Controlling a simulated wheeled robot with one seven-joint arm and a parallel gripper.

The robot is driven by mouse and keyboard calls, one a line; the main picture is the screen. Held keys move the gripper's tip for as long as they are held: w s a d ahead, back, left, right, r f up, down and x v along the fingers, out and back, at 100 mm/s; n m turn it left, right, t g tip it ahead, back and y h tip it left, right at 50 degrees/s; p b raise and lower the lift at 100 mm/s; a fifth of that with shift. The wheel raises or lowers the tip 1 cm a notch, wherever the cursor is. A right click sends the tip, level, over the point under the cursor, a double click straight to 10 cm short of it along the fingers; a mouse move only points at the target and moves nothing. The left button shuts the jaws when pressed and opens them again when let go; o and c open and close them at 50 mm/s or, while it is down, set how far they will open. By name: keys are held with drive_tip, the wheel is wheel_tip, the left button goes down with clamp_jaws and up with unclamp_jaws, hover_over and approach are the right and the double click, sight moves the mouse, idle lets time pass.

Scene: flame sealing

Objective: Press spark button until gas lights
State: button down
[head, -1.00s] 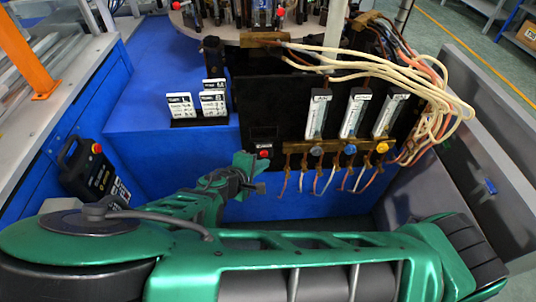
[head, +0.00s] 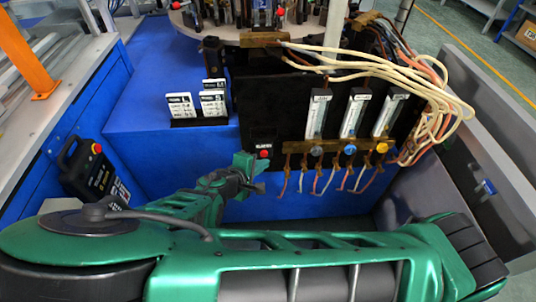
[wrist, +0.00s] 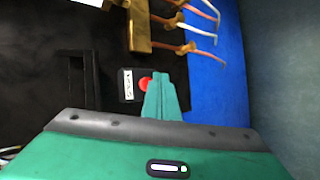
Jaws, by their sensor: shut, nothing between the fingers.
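The red spark button (head: 264,154) sits on a small black box with a white label, low on the left of the black gas panel (head: 245,100). In the wrist view the red button (wrist: 144,84) shows just beyond and left of my fingertips, partly hidden by them. My gripper (head: 257,168) is shut and empty, its tips just below the button in the head view. In the wrist view the closed green fingers (wrist: 160,80) overlap the button's right edge. I cannot tell whether they touch it. No flame shows in view.
White label cards (head: 212,103) stand on the blue bench (head: 150,130). A grey bin wall (head: 490,150) is at right.

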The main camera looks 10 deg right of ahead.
drive_tip(key=shift+w, duration=0.2)
drive_tip(key=shift+w, duration=0.2)
drive_tip(key=shift+w, duration=0.5)
idle(1.2)
drive_tip(key=shift+s, duration=0.95)
drive_tip(key=s, duration=0.5)
drive_tip(key=shift+a, duration=0.1)
idle(0.4)
